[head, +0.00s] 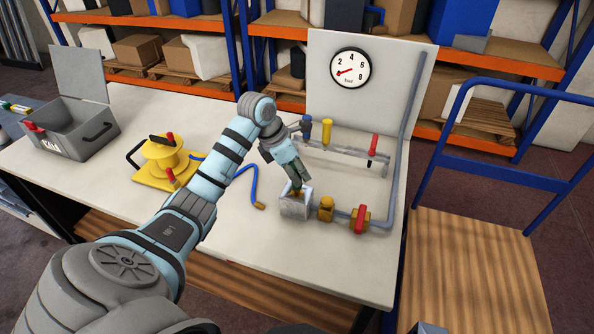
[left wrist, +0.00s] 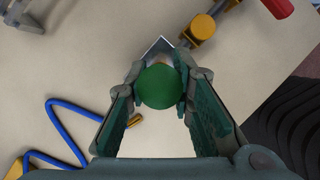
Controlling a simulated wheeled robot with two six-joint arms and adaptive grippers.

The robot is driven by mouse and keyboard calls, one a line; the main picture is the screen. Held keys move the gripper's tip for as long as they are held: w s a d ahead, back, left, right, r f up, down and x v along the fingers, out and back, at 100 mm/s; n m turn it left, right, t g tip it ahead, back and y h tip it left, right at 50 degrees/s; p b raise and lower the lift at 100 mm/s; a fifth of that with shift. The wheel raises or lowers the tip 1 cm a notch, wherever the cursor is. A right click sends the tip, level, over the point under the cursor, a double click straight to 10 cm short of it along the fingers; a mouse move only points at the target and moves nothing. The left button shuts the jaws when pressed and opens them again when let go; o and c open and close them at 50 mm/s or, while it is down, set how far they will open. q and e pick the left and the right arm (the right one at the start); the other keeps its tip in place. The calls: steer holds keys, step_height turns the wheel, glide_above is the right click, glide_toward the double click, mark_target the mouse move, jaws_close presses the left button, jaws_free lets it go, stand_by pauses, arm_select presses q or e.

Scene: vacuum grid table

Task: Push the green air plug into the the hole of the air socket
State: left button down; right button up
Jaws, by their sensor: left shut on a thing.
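The green air plug (left wrist: 159,87) shows as a round green end in the left wrist view, between the fingers of my left gripper (left wrist: 160,92). The gripper is shut on it. In the head view my left gripper (head: 298,184) points down just above the grey block-shaped air socket (head: 294,208) at the front end of the pipework. A brassy part shows at the fingertips, at the top of the block. The hole is hidden by the gripper and plug, so I cannot tell how deep the plug sits. My right gripper is not in view.
Right of the socket are a brass fitting (head: 326,208) and a red-handled valve (head: 360,218). A gauge panel (head: 365,95) stands behind. A yellow hose reel (head: 162,160) with a blue hose (head: 254,185) and a grey toolbox (head: 75,128) lie left. The front tabletop is clear.

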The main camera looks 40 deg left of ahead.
arm_select(q)
steer(key=shift+f+b, duration=0.35)
steer(key=shift+f, duration=0.2)
steer(key=c, duration=1.3)
jaws_free()
steer(key=v, duration=1.2)
